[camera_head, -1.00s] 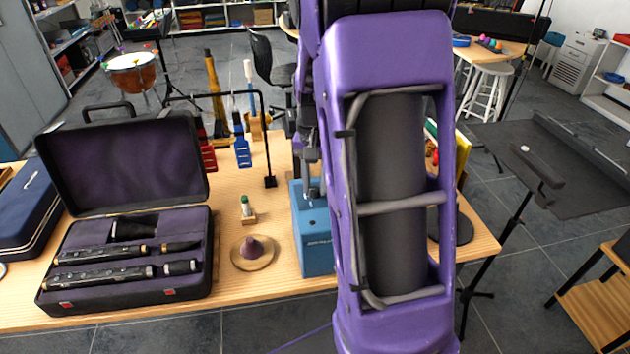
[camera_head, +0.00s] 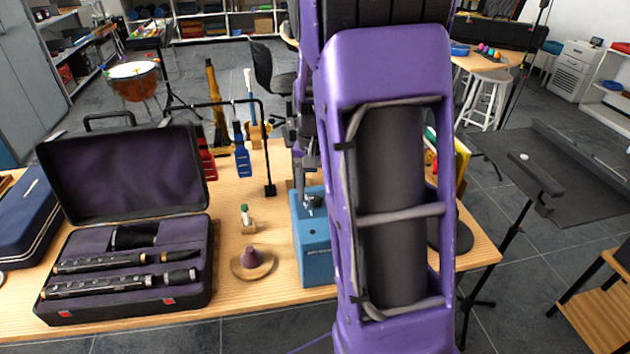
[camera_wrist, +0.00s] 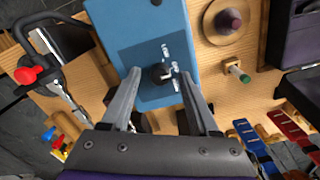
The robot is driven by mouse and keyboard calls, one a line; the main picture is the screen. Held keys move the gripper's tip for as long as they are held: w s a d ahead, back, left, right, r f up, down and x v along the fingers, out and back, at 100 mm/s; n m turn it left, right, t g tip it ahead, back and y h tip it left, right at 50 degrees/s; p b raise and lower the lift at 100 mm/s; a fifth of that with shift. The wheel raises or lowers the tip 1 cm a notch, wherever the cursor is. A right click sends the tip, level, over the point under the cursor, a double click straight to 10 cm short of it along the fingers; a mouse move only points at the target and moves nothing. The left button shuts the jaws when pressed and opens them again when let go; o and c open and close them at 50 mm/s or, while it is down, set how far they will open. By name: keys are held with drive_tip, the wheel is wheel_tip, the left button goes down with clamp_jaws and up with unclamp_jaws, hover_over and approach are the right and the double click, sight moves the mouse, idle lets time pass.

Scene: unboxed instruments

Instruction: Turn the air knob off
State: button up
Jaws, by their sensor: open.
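A blue box (camera_head: 318,264) stands on the wooden table, partly hidden behind my purple arm in the head view. The wrist view shows the box's top (camera_wrist: 125,30), with a small dark round knob (camera_wrist: 158,74) and shiny metal levers or fittings (camera_wrist: 168,52) beside it. My gripper (camera_wrist: 160,76) is open, with one finger on each side of the knob and the knob between the tips. I cannot tell whether either finger touches it. In the head view my gripper (camera_head: 302,182) comes down over the box top, mostly hidden by the arm.
An open black case (camera_head: 125,225) with dark woodwind pieces lies at left. A round cone-topped piece (camera_head: 253,262) and a small green-tipped item (camera_head: 246,215) sit left of the box. A black rack (camera_head: 267,160) stands behind. A music stand (camera_head: 555,170) is at right.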

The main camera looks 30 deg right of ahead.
sight(315, 198)
wheel_tip(315, 198, up, 17)
drive_tip(key=p, duration=0.2)
drive_tip(key=shift+r, duration=0.2)
drive_tip(key=shift+d, duration=0.1)
idle(0.4)
